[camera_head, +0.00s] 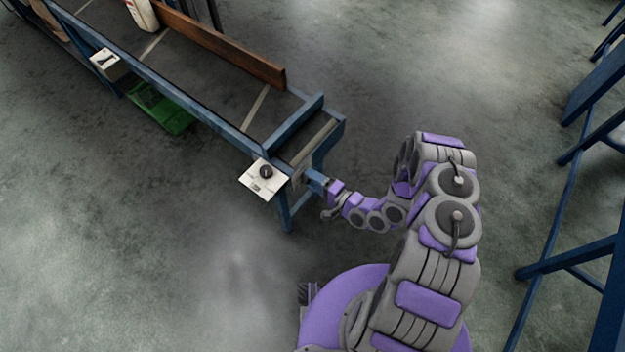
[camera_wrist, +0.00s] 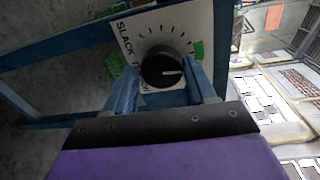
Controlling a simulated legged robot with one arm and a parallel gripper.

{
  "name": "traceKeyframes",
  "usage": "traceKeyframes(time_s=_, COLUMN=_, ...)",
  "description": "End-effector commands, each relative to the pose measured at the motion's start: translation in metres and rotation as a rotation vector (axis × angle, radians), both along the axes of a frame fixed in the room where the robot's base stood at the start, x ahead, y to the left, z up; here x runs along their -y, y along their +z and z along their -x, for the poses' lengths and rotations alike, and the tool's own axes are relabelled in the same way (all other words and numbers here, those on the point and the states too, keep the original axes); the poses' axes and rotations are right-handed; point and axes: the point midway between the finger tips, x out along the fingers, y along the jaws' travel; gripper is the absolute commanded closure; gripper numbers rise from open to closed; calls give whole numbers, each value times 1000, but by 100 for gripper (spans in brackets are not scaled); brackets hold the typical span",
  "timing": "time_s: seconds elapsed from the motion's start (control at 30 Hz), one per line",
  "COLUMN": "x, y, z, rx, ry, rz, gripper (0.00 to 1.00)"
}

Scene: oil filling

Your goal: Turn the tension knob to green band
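The tension knob (camera_head: 266,171) is a round black dial on a white panel (camera_head: 254,187) at the near end of the blue-framed conveyor. In the wrist view the knob (camera_wrist: 160,66) carries a white pointer line aimed roughly right. The panel (camera_wrist: 148,26) reads SLACK at upper left, with tick marks around the knob; other lettering is partly hidden. A green band (camera_wrist: 198,50) shows at the scale's right end, beside the right finger. My gripper (camera_wrist: 160,72) is open, with its blue fingers on either side of the knob in view.
The conveyor (camera_head: 205,118) runs to the upper left, with a brown board (camera_head: 225,45), a white bottle (camera_head: 142,14) and another switch box (camera_head: 106,60). A green tray (camera_head: 160,107) is underneath. Blue framework (camera_head: 570,255) stands at the right. The floor at left is clear.

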Motion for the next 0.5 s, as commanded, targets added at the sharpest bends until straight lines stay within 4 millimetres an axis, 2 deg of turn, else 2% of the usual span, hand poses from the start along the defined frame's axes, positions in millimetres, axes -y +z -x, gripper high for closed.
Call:
traceKeyframes(time_s=0.03, x=0, y=0, z=0, rx=1, ry=1, rz=-1, gripper=40)
traceKeyframes(time_s=0.17, x=-1, y=1, z=1, rx=3, ry=3, rz=-2, gripper=29)
traceKeyframes(time_s=0.5, x=-2, y=2, z=2, rx=4, ry=6, rz=-4, gripper=29)
